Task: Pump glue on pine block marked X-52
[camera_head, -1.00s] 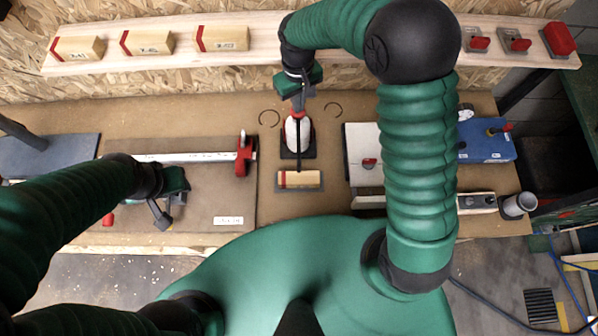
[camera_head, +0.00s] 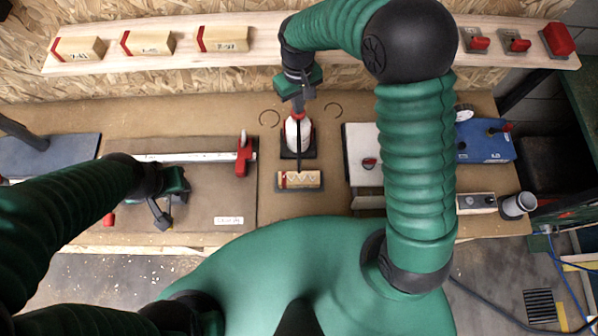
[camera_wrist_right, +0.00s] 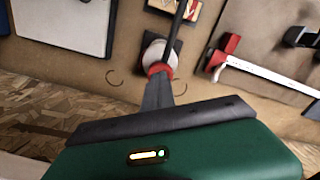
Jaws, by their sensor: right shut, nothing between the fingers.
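A pine block (camera_head: 302,180) with a red end lies on a dark plate below the pump nozzle. White zigzag glue covers its top, and I cannot read a mark on it. The glue pump (camera_head: 291,131), a white bottle with a red collar on a dark base, stands just behind it; its dark spout reaches over the block. My right gripper (camera_head: 298,108) is shut and empty, its fingertips at the pump's top. The pump also shows in the right wrist view (camera_wrist_right: 155,54), with part of the glued block (camera_wrist_right: 185,8). My left gripper (camera_head: 160,218) is over the left board, away from the pump; its finger gap is unclear.
Several more red-ended blocks (camera_head: 222,39) stand on the back shelf (camera_head: 275,42), beside red-button boxes. A red clamp (camera_head: 244,158) with a long bar lies on the left board (camera_head: 222,198). A blue box (camera_head: 485,142) stands at right. Bare bench shows around the pump.

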